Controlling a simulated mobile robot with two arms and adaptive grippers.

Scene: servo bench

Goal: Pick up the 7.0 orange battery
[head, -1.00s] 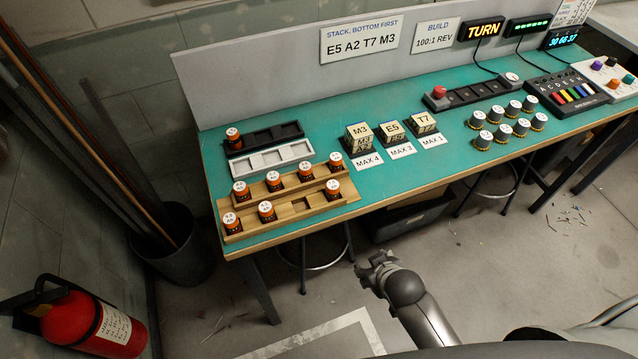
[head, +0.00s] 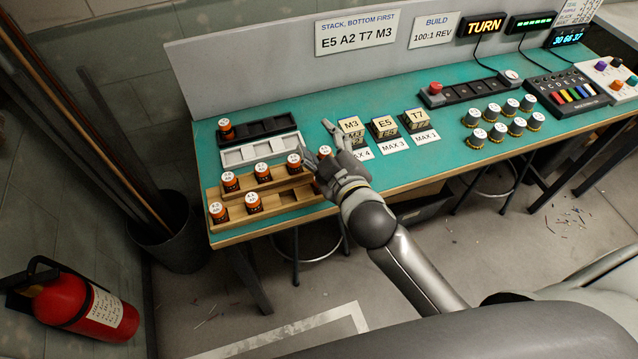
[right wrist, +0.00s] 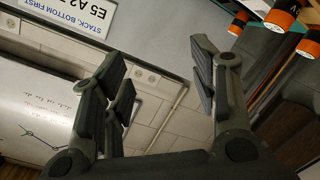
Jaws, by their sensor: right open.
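Several orange batteries with white caps stand on the stepped wooden rack, among them one at the back-row left (head: 230,183), others farther right (head: 262,173) (head: 293,164), and front-row ones (head: 218,212) (head: 253,203). One more battery (head: 325,153) shows behind my gripper. Their labels are too small to read, so I cannot tell which is the 7.0 one. My right gripper (head: 319,142) is open and empty above the rack's right end, hiding part of it. In the right wrist view its spread fingers (right wrist: 158,60) have nothing between them; batteries (right wrist: 284,12) show at upper right. My left gripper is not in view.
A black tray (head: 272,130) holding one battery (head: 226,129) and a white tray (head: 260,150) lie behind the wooden rack (head: 290,198). Lettered blocks (head: 384,127) stand right of my gripper, close by. Silver knobs (head: 497,134) stand farther right.

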